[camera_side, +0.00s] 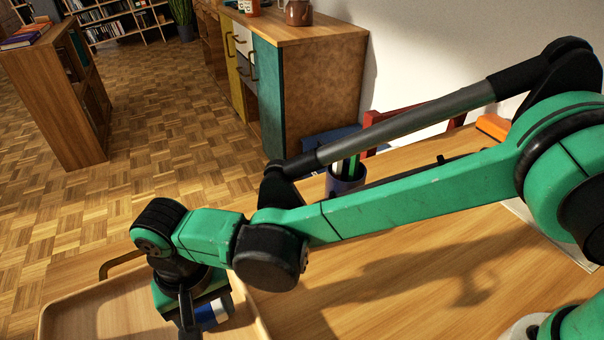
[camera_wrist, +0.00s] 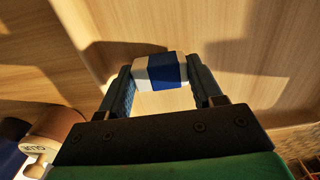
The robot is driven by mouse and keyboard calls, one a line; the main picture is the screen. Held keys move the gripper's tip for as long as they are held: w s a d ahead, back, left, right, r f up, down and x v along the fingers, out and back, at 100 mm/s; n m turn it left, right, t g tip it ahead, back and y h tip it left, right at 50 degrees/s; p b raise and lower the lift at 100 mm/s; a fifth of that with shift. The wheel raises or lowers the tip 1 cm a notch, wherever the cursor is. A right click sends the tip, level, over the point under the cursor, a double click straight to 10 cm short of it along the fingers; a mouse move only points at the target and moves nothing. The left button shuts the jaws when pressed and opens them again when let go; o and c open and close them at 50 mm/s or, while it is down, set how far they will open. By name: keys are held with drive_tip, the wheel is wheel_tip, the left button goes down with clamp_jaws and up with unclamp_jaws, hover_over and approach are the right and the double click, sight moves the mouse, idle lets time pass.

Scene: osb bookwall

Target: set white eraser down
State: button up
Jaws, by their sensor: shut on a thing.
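My gripper (camera_wrist: 159,84) is shut on the white eraser (camera_wrist: 144,73), which has a blue band and sits crosswise between the two fingertips in the wrist view. In the side view my gripper (camera_side: 197,318) points down at the bottom edge, with the blue and white eraser (camera_side: 213,313) partly hidden behind a finger. Below is a light wooden tray (camera_side: 105,312) with a raised rim. Pale wood lies beneath the eraser in the wrist view. I cannot tell whether the eraser touches it.
The wooden desk (camera_side: 330,300) is mostly clear right of the tray. A blue pen cup (camera_side: 345,182) stands behind my arm, and an orange object (camera_side: 493,127) lies farther right. In the wrist view, a round wooden object (camera_wrist: 50,128) shows at lower left.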

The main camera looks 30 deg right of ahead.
sight(207, 313)
drive_tip(key=shift+f, duration=0.2)
drive_tip(key=o, duration=1.2)
drive_tip(key=shift+o, duration=0.2)
drive_tip(key=shift+r, duration=0.1)
wheel_tip(207, 313, up, 12)
drive_tip(key=w+d+r+t+y, duration=0.1)
drive_tip(key=w+d+r, duration=0.25)
drive_tip(key=d, duration=0.55)
drive_tip(key=s+d+f+t, duration=0.1)
drive_tip(key=s+d+t, duration=0.1)
drive_tip(key=d, duration=1)
drive_tip(key=s+d+f+t+h, duration=0.1)
drive_tip(key=d+t, duration=0.3)
drive_tip(key=d, duration=0.9)
drive_tip(key=shift+s+f+m, duration=0.3)
drive_tip(key=shift+s+f, duration=0.15)
drive_tip(key=shift+s, duration=0.35)
